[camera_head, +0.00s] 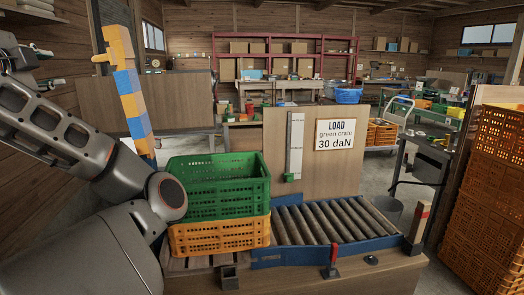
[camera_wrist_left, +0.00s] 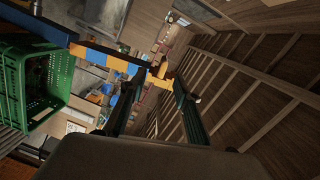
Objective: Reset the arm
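My left arm is raised and folded at the left of the head view. My left gripper (camera_head: 38,68) is at the far left edge, high above and left of the crates. In the left wrist view its two dark fingers (camera_wrist_left: 160,80) stand apart with nothing held between them. A green crate (camera_head: 218,203) sits on an orange crate (camera_head: 218,237) at the left end of the roller conveyor. The green crate also shows at the left of the wrist view (camera_wrist_left: 14,85). My right gripper is not in view.
A yellow and blue block post (camera_head: 131,95) stands close to my left arm. The roller conveyor (camera_head: 330,221) is empty right of the crates. A load sign (camera_head: 336,134) is on the board behind. Tall orange crate stacks (camera_head: 489,200) stand at the right.

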